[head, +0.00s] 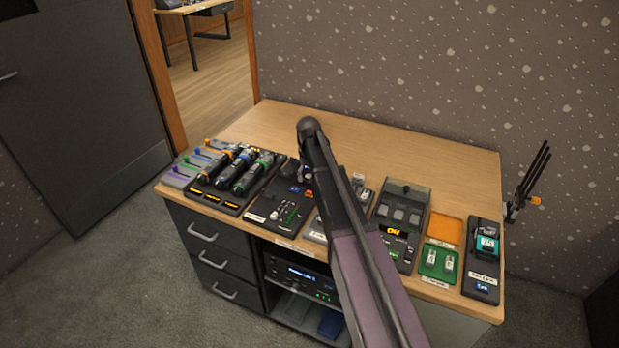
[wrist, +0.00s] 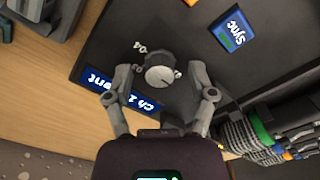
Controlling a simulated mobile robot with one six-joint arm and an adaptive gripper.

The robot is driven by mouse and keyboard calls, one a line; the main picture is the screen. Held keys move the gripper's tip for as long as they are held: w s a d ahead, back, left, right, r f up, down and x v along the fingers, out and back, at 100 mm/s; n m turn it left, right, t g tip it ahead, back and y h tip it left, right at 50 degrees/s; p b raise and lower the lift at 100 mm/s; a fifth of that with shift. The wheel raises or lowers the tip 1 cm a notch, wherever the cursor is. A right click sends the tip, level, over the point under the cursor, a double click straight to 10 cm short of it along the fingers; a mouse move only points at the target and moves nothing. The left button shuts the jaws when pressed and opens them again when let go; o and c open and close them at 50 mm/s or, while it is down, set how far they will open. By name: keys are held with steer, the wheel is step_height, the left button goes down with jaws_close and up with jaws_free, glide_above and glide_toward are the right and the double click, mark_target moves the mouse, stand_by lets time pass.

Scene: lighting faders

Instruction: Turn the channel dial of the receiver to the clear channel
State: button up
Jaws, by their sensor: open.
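The receiver is a dark panel (wrist: 110,45) in the wrist view, with a round grey channel dial (wrist: 159,68) on it. The dial has a pale face with a small mark; its exact pointing is hard to read. A white number, seemingly 04, is printed beside it. A blue display (wrist: 150,103) under the dial starts with "ch 2"; my left finger hides part of its text. My gripper (wrist: 160,76) is open, with one finger on each side of the dial and gaps showing. In the head view my arm partly hides the receiver (head: 285,178).
A blue and green Sync display (wrist: 233,29) is on the same panel. Other devices and an orange tray (head: 444,229) line the front edge. The desk's back is clear.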

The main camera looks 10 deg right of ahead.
jaws_close()
steer(key=shift+m, duration=0.4)
steer(key=m, duration=1.1)
stand_by(0.4)
steer(key=shift+s, duration=0.1)
stand_by(0.4)
